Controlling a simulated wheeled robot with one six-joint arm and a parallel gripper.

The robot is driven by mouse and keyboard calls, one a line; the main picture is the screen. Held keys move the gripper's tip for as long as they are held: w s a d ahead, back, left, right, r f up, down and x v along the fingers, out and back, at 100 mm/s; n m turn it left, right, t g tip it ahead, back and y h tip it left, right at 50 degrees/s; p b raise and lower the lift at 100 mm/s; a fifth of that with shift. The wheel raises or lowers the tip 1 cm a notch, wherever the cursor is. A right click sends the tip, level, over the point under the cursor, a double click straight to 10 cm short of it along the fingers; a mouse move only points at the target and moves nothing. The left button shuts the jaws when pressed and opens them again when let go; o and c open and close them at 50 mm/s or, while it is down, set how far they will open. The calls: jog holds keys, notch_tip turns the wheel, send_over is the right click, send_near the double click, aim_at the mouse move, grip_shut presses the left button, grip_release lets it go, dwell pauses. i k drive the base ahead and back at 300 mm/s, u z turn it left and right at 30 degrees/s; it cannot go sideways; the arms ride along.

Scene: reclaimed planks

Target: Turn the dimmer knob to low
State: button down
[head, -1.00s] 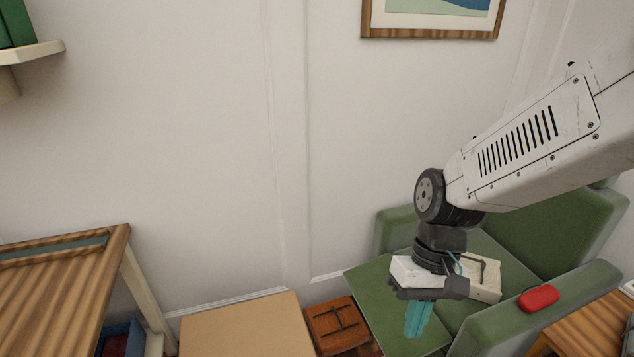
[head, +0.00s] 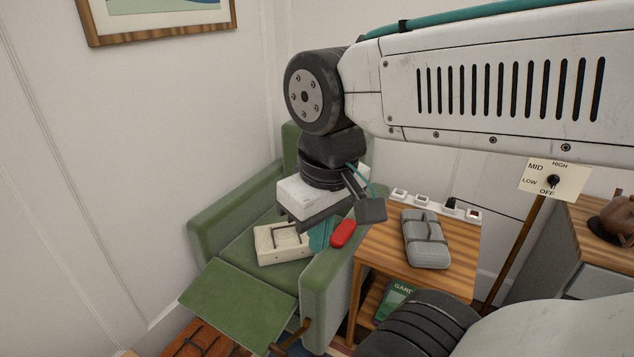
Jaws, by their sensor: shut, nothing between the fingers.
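The dimmer knob (head: 553,181) is a small black knob on a cream plate (head: 571,180) at the right of the head view. The plate is marked MID, HIGH, LOW and OFF and sits on a wooden post (head: 519,248). The knob is too small to tell which mark it points at. My gripper (head: 320,236) has teal fingers and hangs downward in front of the green armchair, well to the left of the knob and apart from it. It is shut and empty, with its fingers partly hidden by the gripper body.
A wooden side table (head: 385,250) bears a grey case (head: 425,238) and a power strip (head: 425,202).

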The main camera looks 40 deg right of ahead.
aim_at(553, 180)
jog(key=z, duration=1.45)
jog(key=k, duration=0.3)
jog(key=z, duration=0.95)
